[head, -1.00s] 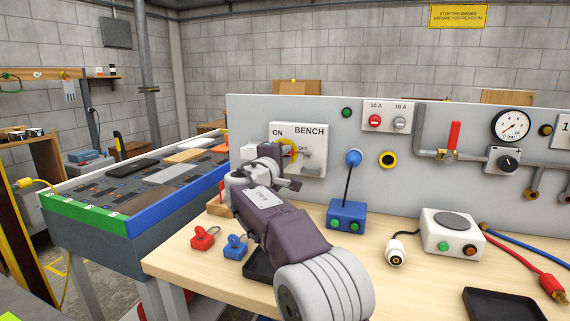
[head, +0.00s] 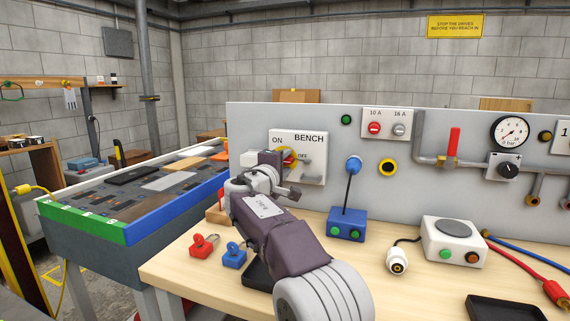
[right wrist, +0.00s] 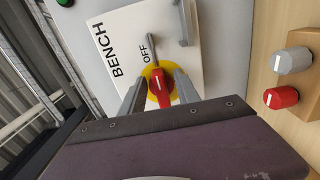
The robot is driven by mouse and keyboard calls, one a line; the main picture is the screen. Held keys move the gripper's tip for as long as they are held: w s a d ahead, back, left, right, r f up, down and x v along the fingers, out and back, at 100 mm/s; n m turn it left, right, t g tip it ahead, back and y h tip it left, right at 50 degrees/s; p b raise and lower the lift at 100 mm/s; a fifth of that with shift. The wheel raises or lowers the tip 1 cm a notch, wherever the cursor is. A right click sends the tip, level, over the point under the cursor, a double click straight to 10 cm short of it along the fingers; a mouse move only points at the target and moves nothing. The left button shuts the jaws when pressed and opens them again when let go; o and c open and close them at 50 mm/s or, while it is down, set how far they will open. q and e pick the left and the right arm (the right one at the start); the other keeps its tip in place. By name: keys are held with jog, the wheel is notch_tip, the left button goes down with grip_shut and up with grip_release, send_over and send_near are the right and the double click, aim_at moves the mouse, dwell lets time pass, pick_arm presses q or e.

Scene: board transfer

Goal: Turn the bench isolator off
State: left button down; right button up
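The bench isolator is a white plate (head: 316,139) marked BENCH, ON and OFF, on the grey panel. Its red handle (right wrist: 160,88) sits on a yellow disc (right wrist: 173,87), partly hidden by my gripper in the head view. In the right wrist view the handle lies roughly along the picture's vertical, beside a thin grey bar near OFF. My right gripper (right wrist: 160,90) is open, one finger on each side of the handle, with yellow showing between. Contact cannot be told. My left gripper is not in view.
A grey bracket (right wrist: 187,24) juts from the plate. A red padlock (head: 203,246) and a blue padlock (head: 235,255) lie on the bench, near a blue box with a lever (head: 346,223). Red and grey capped pieces (right wrist: 282,97) stand on wood at the wrist view's right.

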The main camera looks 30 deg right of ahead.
jog(key=v, duration=0.9)
